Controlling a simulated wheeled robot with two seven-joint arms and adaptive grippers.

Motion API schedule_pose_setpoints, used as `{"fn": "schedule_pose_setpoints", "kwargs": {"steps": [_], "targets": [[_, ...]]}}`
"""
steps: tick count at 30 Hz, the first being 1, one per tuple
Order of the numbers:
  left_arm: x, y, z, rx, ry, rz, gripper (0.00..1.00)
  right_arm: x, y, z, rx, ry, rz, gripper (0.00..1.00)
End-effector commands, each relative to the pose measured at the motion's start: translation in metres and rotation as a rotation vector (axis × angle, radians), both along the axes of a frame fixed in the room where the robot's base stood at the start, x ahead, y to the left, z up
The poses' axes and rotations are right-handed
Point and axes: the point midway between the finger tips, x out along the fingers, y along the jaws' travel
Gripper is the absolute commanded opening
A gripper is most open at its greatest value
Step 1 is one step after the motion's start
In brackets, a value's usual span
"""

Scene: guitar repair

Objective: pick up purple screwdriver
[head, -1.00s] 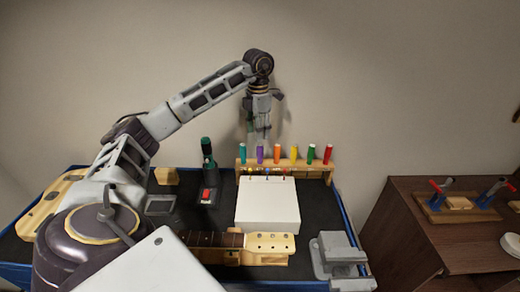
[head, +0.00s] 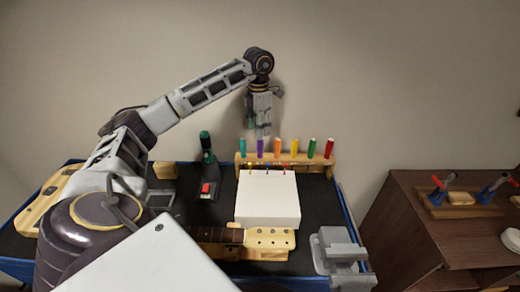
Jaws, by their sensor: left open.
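The purple screwdriver (head: 260,148) stands upright in a wooden rack (head: 312,159) at the back of the bench, between a teal one and an orange one. Its shaft is hidden behind the rack. My left gripper (head: 260,133) points down just above the purple handle. It is open with nothing between its fingers. I cannot tell from this view whether the fingertips are directly over the handle or a little behind it. My right gripper is not in view.
Teal (head: 242,148), orange (head: 277,146), yellow, green and red screwdrivers stand close by in the rack. A white box (head: 268,205) is in front. A green-black tool (head: 207,160) stands left. A guitar neck (head: 250,238) and grey vise (head: 337,250) are at the front.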

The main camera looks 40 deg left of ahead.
Motion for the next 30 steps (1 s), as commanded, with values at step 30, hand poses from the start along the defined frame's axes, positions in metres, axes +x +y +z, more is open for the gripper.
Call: {"fn": "schedule_pose_setpoints", "kwargs": {"steps": [30], "targets": [[0.0, 0.0, -0.064, 0.0, 0.001, 0.0, 0.46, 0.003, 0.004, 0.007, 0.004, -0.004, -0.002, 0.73]]}}
